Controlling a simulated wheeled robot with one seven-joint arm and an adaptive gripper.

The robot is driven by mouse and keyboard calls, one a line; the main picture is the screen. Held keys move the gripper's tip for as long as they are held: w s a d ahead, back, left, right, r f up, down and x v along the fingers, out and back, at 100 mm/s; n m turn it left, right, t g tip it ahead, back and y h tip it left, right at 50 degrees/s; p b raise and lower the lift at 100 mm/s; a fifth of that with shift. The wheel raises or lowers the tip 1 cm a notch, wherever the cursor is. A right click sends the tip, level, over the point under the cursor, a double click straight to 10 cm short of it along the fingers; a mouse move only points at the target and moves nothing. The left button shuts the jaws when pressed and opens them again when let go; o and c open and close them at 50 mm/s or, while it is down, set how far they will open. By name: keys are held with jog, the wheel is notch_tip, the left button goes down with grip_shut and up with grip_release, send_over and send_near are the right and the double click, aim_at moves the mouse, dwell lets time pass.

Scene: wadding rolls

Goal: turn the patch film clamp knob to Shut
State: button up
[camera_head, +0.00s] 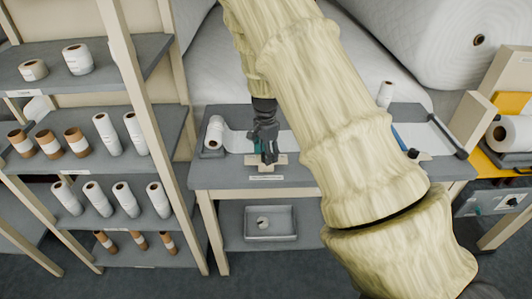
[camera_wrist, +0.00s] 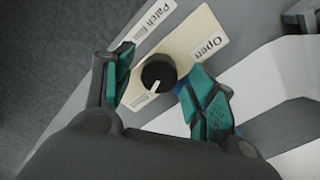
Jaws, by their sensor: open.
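The patch film clamp knob (camera_wrist: 158,71) is a small round black knob with a white pointer line. It sits on a beige plate (camera_wrist: 183,42), with an "Open" label (camera_wrist: 209,47) at its upper right and a "Patch" label (camera_wrist: 149,27) at the top. The pointer faces down and slightly left, away from "Open", toward a partly visible label I cannot read. My gripper (camera_wrist: 157,86) is open, its teal-padded fingers on either side of the knob; I cannot tell whether they touch it. In the head view my gripper (camera_head: 267,155) is over the plate at the bench's front, hiding the knob.
The grey bench (camera_head: 225,177) carries a white roll (camera_head: 214,134) at left and a bar (camera_head: 446,137) at right. A shelf rack (camera_head: 92,160) with several rolls stands close at left. A grey tray (camera_head: 270,236) lies on the lower shelf.

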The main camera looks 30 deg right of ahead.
notch_tip(320, 180, up, 12)
jog(key=shift+w, duration=0.15)
dwell(0.4)
jog(key=shift+f, duration=0.1)
dwell(0.3)
